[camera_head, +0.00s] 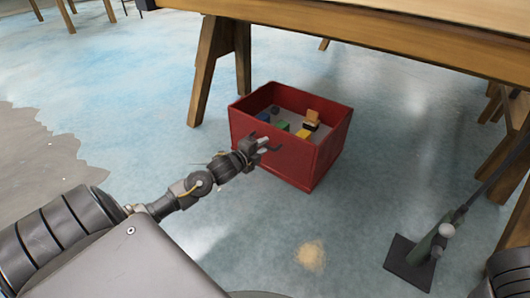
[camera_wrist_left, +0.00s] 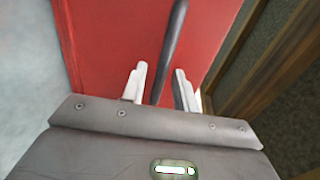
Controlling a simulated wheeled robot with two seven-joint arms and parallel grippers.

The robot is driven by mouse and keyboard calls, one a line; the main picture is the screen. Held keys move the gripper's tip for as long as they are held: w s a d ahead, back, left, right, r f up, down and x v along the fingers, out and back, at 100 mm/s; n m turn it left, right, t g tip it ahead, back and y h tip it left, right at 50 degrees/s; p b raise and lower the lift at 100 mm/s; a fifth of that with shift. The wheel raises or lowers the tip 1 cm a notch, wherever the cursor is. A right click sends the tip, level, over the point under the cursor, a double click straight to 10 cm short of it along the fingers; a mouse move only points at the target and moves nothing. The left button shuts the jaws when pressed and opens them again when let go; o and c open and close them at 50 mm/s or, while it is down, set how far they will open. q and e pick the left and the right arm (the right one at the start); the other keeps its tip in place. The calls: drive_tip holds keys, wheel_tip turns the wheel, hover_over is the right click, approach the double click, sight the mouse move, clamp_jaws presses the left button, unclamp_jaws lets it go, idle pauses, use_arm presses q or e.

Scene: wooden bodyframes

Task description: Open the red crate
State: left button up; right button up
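The red crate (camera_head: 292,165) stands on the floor beside the wooden table, and its top is open in the head view. Several colored blocks (camera_head: 283,125) lie inside it. A dark bar handle (camera_wrist_left: 169,48) runs along its red wall (camera_wrist_left: 110,40) in the left wrist view. My left gripper (camera_head: 264,146) is at the crate's near wall. In the left wrist view its two pale fingers (camera_wrist_left: 160,84) are apart, one on each side of the bar, with gaps visible. I cannot tell how deep the bar sits between them. My right gripper is not in view.
A wooden table (camera_head: 370,32) with sturdy legs (camera_head: 205,70) stands behind and above the crate. A dark flat-footed tool with a long handle (camera_head: 415,258) stands at the right. The floor in front of the crate is mostly clear, with a tan patch (camera_head: 311,255).

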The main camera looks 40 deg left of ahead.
use_arm(q)
drive_tip(key=shift+x, duration=0.75)
drive_tip(key=shift+c, duration=0.4)
clamp_jaws()
drive_tip(key=shift+d, duration=0.1)
